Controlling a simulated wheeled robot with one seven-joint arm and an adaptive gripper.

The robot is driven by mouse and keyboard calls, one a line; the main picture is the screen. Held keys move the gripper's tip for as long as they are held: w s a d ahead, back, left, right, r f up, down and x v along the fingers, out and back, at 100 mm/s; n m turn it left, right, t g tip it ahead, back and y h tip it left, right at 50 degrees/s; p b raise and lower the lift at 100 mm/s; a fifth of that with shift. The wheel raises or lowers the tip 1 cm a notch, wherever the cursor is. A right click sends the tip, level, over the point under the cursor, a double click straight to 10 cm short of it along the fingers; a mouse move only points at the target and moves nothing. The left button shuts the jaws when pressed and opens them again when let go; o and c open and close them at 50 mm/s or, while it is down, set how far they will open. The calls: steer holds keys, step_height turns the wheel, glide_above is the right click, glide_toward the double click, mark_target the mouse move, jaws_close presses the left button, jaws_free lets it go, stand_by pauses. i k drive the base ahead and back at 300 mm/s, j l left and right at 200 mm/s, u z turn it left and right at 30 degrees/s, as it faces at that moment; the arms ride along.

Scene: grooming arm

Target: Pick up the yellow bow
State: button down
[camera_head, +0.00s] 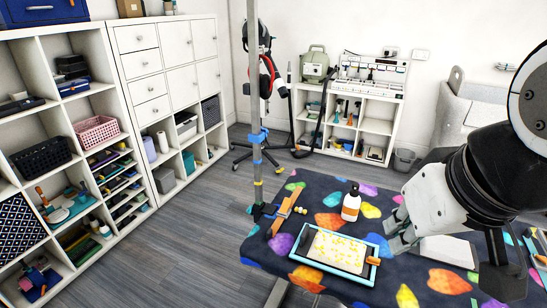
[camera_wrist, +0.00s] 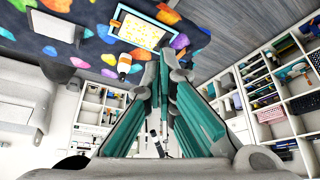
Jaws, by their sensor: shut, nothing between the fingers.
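A small yellow object (camera_head: 300,210), which looks like the yellow bow, lies on the dark patterned table cover beside an orange-brown strip. It is too small to make out its shape clearly. In the wrist view the teal fingers of my gripper (camera_wrist: 160,65) are together and empty. I cannot pick out the bow in the wrist view.
A blue-rimmed tray (camera_head: 300,257) with a yellow-speckled inside lies at the table's front. A white bottle (camera_head: 351,204) stands between my gripper and the yellow object. A grey pole (camera_head: 256,110) rises at the table's left edge. A white flat item (camera_head: 447,251) lies at right.

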mark_target(300, 210)
steer(key=i+j+z, duration=0.8)
steer(key=j+z, duration=0.15)
steer(key=j, duration=0.15)
